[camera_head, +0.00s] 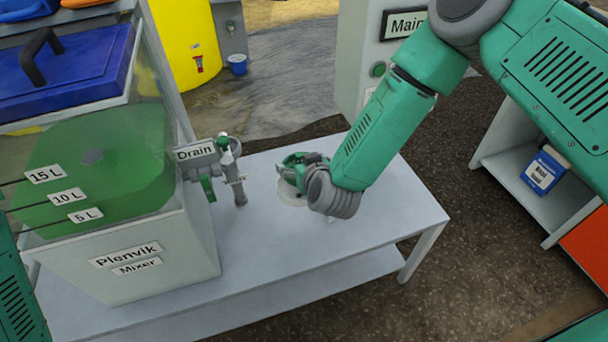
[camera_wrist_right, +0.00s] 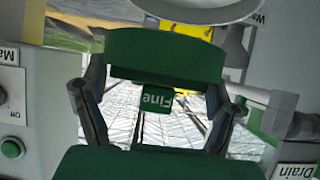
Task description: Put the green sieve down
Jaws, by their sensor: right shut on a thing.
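My right gripper (camera_head: 303,168) is low over the grey bench (camera_head: 385,205), to the right of the drain valve. A pale round thing (camera_head: 291,193) shows just under the gripper in the head view. I cannot tell whether it is part of the sieve or whether it touches the bench. The gripper hides most of the sieve in the head view. My left gripper is out of view.
The Plenvik mixer tank (camera_head: 125,250) stands at the left of the bench. Its drain valve (camera_head: 225,165) juts out toward my right gripper. A grey cabinet marked "Main" (camera_head: 358,75) stands behind. The bench's right end is clear.

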